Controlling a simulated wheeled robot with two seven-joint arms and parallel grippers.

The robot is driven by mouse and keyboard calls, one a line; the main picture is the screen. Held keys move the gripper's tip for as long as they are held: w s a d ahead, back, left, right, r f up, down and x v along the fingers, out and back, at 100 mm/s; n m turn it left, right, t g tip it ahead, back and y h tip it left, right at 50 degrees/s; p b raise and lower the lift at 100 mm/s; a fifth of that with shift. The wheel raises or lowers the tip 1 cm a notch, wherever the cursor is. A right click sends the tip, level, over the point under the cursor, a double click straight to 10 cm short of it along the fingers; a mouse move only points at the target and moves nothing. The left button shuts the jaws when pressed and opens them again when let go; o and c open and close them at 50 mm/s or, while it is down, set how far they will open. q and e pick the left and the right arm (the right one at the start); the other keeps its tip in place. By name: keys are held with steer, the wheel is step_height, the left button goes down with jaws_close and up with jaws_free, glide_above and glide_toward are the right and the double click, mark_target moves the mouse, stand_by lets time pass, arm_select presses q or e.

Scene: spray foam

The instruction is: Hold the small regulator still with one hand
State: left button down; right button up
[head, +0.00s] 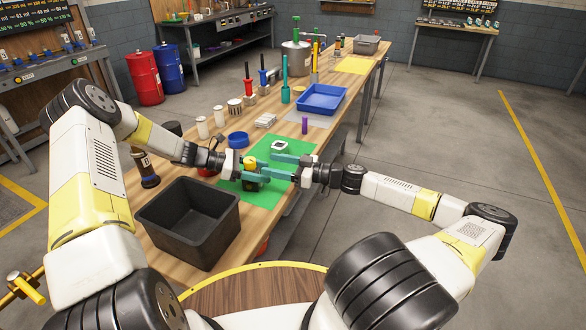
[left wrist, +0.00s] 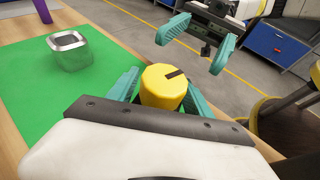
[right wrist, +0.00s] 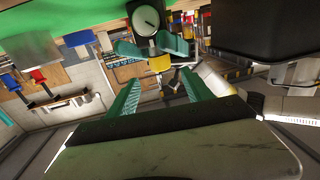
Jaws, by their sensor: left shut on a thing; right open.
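The small regulator has a yellow cap (head: 249,161), also seen from above in the left wrist view (left wrist: 162,86). In the right wrist view its round white-faced gauge (right wrist: 146,20) shows. My left gripper (head: 250,178) is shut on the regulator over the green mat (head: 262,199); its teal fingers flank the body in the left wrist view. My right gripper (head: 287,166) is open and empty, just to the right of the regulator, its fingers pointing toward it.
A square metal piece (head: 280,147) stands on the mat behind the grippers. A black bin (head: 190,225) stands at the near left of the bench.

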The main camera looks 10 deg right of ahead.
arm_select(q)
steer(key=shift+a+f, duration=0.25)
steer(key=shift+f, duration=0.1)
arm_select(e)
steer(key=v, duration=0.5)
steer(key=shift+s+d, duration=0.2)
steer(key=shift+d, duration=0.15)
steer(key=shift+c, duration=1.4)
steer(key=n+g+y, duration=0.2)
steer(key=n+g, duration=0.2)
steer(key=g, duration=0.3)
glide_toward(254, 159)
steer(key=a, duration=1)
steer(key=shift+w, duration=0.1)
jaws_close()
steer(key=shift+n, duration=0.3)
